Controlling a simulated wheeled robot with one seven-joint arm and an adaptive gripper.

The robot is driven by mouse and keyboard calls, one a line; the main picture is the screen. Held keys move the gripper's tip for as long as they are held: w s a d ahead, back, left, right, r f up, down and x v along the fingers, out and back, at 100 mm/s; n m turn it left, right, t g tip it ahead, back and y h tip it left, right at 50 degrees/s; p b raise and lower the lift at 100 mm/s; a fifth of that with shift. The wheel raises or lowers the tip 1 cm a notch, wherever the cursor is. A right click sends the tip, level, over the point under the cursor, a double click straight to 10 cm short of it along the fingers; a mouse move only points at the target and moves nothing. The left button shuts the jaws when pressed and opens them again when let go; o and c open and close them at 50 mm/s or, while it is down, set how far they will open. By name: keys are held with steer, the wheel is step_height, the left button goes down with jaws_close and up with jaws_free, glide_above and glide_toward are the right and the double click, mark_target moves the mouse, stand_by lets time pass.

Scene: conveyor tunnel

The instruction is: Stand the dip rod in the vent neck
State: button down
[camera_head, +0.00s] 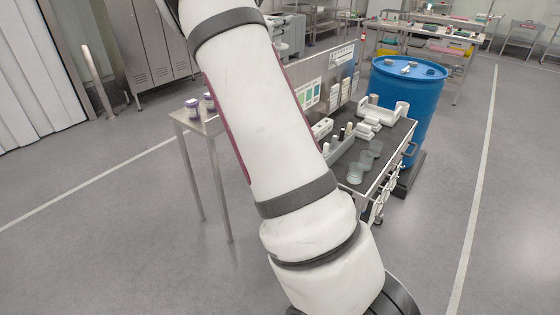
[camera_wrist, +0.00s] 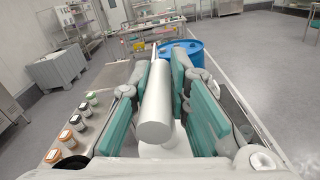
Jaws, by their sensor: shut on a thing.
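The dip rod (camera_wrist: 156,112) is a pale grey-white cylinder, seen nearly end-on in the wrist view, with its near round end toward the camera. My gripper (camera_wrist: 165,80) is shut on it between teal finger pads, and it points away toward the blue drum (camera_wrist: 196,52). In the head view the drum (camera_head: 405,105) stands upright at the right end of the cart. Small fittings (camera_head: 411,65) show on its lid; I cannot tell which is the vent neck. The rod's far end is hidden, and my arm hides the gripper in the head view.
A small steel table (camera_head: 205,122) stands to the left. Open floor lies in front and at right.

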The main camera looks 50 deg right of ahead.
steer(key=shift+r+p, duration=0.4)
steer(key=shift+r, duration=2.95)
step_height(320, 180, up, 10)
steer(key=shift+r+p, duration=0.25)
steer(key=shift+p, duration=0.05)
